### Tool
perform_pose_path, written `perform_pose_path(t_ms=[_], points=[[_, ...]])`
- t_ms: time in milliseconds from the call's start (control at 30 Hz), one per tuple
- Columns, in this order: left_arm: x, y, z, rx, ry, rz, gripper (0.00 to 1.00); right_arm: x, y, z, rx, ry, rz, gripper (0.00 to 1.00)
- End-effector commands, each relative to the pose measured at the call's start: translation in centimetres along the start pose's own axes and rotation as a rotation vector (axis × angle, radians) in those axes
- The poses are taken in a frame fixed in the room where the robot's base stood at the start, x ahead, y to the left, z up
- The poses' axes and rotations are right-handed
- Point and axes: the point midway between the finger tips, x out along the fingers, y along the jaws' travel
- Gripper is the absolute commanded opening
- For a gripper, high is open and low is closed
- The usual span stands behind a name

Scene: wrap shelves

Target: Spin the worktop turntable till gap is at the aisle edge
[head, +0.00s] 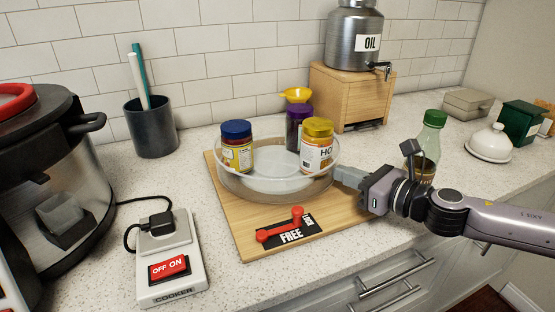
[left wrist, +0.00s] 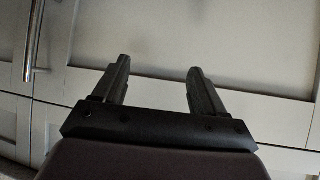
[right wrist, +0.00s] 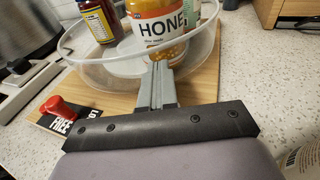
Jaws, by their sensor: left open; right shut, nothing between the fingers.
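The turntable (head: 275,186) is a round clear-walled tray on a wooden board (head: 250,233). The tray's front stretch, facing the aisle, holds no jar. My right gripper (head: 340,176) is shut and empty at the tray's right rim; in the right wrist view its fingertips (right wrist: 158,70) overlap the rim below the honey jar. Contact is unclear. My left gripper (left wrist: 158,68) is open and empty before cabinet doors.
A red lever (head: 280,225) lies by a "FREE" label on the board's front. A cooker switch (head: 170,265) and a cooker (head: 60,185) stand left. A dark cup (head: 150,127) and an oil can (head: 353,40) are behind. A green-capped bottle (head: 432,140) stands close behind my right wrist.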

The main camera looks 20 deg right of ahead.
Motion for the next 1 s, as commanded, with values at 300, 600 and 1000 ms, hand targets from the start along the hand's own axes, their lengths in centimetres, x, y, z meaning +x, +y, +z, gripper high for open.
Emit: perform_pose_path(t_ms=[300, 600, 1000], points=[[0.7, 0.0, 0.9, -0.004, -0.001, 0.001, 0.71, -0.4, -0.1, -0.5, -0.003, -0.001, 0.000, 0.00], [2.4, 0.8, 2.5, -0.020, -0.009, 0.023, 0.71, -1.8, -0.5, -0.7, -0.005, -0.002, 0.002, 0.00], [4.6, 1.0, 5.1, -0.023, -0.015, 0.029, 0.71, -2.7, -1.0, -0.8, -0.004, -0.004, 0.002, 0.00]])
